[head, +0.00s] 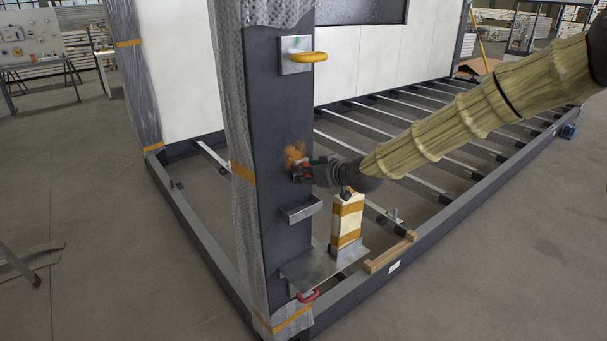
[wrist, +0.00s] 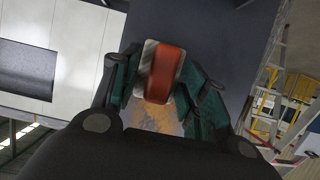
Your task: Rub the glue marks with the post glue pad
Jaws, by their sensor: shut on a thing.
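My gripper (head: 307,171) is at the front face of the dark post (head: 280,115), just below and right of the glue marks. The glue marks are an orange-brown smear (head: 294,153) on the post. In the wrist view, my gripper (wrist: 160,85) is shut on the glue pad (wrist: 163,72), a red-orange block with a pale grey part beside it. The smear (wrist: 160,119) shows between the fingers, below the pad in that picture. In the head view the pad is small and mostly hidden by the fingers. I cannot tell whether it touches the post.
A plate with a yellow handle (head: 307,57) is above on the post. A metal bracket (head: 301,209) juts out below my gripper. Lower, a metal shelf (head: 308,270) bears a taped pale block (head: 347,220), with a red handle (head: 308,296) at its front. Plastic wrap covers the post's left side.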

